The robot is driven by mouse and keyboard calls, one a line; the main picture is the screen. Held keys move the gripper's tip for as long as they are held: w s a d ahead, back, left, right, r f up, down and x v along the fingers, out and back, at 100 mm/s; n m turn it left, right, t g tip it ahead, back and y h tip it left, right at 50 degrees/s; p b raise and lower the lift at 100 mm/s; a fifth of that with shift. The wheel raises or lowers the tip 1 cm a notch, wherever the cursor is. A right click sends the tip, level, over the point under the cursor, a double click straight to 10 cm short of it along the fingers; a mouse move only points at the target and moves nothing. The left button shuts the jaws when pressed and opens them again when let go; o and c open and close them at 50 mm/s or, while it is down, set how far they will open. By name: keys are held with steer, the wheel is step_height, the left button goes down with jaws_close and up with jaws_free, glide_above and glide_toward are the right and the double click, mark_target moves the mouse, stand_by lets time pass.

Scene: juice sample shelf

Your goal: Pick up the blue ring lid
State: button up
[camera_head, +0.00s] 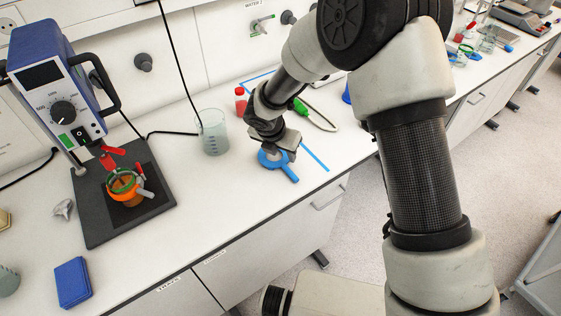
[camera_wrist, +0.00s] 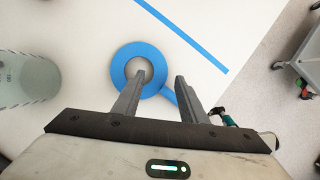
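The blue ring lid (camera_head: 291,175) lies flat on the white bench near its front edge, with its handle pointing toward the edge. It also shows in the wrist view (camera_wrist: 125,53) as a flat ring around an open middle, with the handle toward lower right. My gripper (camera_wrist: 160,77) is open and empty, pointing down over the lid. In the wrist view, the left fingertip overlaps the ring's open middle and the right fingertip lies just outside its right side. Whether the fingers touch the lid cannot be told. In the head view my gripper (camera_head: 281,152) hides part of the ring.
A clear beaker (camera_head: 214,136) stands left of the lid, also in the wrist view (camera_wrist: 22,80). Behind are a red-capped bottle (camera_head: 240,101) and a green-handled tool (camera_head: 317,115). Blue tape (camera_head: 314,158) marks the bench. A stirrer (camera_head: 55,85) with an orange vessel (camera_head: 124,184) stands left.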

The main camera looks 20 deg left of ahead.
mark_target(285, 158)
steer(key=shift+x, duration=1.55)
jaws_close()
